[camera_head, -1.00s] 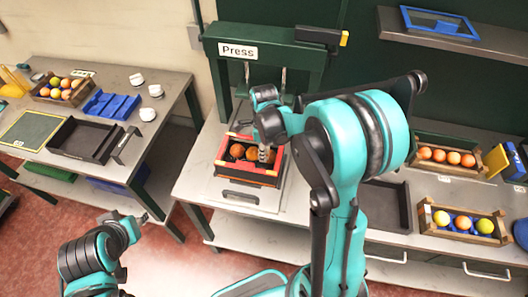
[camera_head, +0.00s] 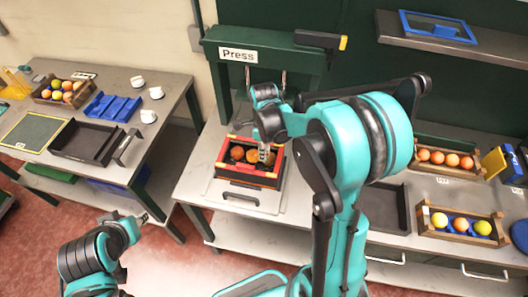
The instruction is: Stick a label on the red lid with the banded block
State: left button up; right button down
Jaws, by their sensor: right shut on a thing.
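The red lid (camera_head: 224,150) is a red-edged frame on a dark crate below the press; several oranges show inside its outline. My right gripper (camera_head: 264,154) points down over the right part of the lid, among the oranges as seen from here. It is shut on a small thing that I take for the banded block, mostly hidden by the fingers. I cannot tell whether it touches the lid. My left gripper (camera_head: 141,218) is low in front of the left table, away from the lid; its jaw opening is too small to judge.
The green press (camera_head: 262,50) stands behind the crate. A dark empty tray (camera_head: 386,207) and fruit crates (camera_head: 447,161) lie to the right. A blue frame (camera_head: 438,26) rests on the shelf.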

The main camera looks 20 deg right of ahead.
jog(key=shift+r+p, duration=1.55)
jog(key=shift+r, duration=0.95)
jog(key=shift+f, duration=0.1)
